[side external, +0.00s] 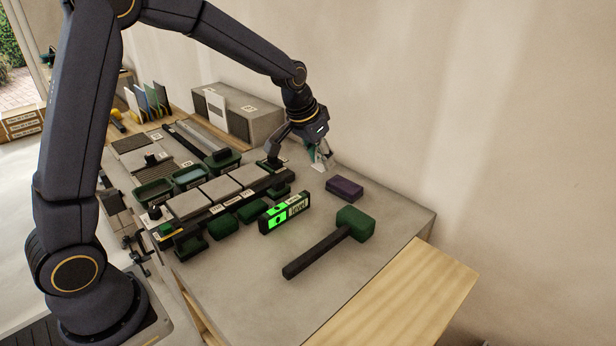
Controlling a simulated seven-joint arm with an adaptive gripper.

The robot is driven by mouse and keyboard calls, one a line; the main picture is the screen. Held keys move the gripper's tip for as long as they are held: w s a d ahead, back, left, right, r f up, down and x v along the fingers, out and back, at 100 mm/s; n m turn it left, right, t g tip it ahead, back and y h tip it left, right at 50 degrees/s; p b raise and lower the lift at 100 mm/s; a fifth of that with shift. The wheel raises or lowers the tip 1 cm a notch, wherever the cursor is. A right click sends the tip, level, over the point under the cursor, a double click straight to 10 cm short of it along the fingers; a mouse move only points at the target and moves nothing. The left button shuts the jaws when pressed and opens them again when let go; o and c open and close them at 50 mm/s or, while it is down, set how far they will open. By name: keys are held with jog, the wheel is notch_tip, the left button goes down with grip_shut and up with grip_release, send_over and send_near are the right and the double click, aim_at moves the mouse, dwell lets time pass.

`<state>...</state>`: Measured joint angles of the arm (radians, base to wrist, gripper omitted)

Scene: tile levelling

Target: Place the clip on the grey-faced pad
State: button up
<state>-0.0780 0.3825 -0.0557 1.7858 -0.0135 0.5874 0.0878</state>
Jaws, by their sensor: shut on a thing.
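My gripper (323,162) is at the far right end of the row of tiles, low over the grey bench, its fingers pointing down. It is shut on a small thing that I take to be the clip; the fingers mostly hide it. Several flat grey-faced pieces (220,188) lie in a row on a dark rack left of my gripper. I cannot tell which of them, if any, is the grey-faced pad.
A purple block (344,189) lies just right of and nearer than my gripper. A bright green level (284,214) and a green-headed mallet (355,223) lie in front. Green bins (192,177) and a grey box (240,115) stand behind. The bench's front right is clear.

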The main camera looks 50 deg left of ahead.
jog(key=w+a, duration=0.1)
jog(key=a, duration=0.1)
send_near(348, 182)
jog(key=shift+w+d+f+n, duration=0.1)
jog(key=shift+w+f+n, duration=0.2)
jog(key=shift+w+f, duration=0.75)
jog(key=shift+s+x, duration=0.2)
jog(key=shift+x, duration=0.7)
jog(key=shift+s+x, duration=0.2)
jog(key=shift+x, duration=0.75)
jog(key=shift+f, duration=0.25)
jog(key=o, duration=0.8)
jog(key=shift+c, duration=0.2)
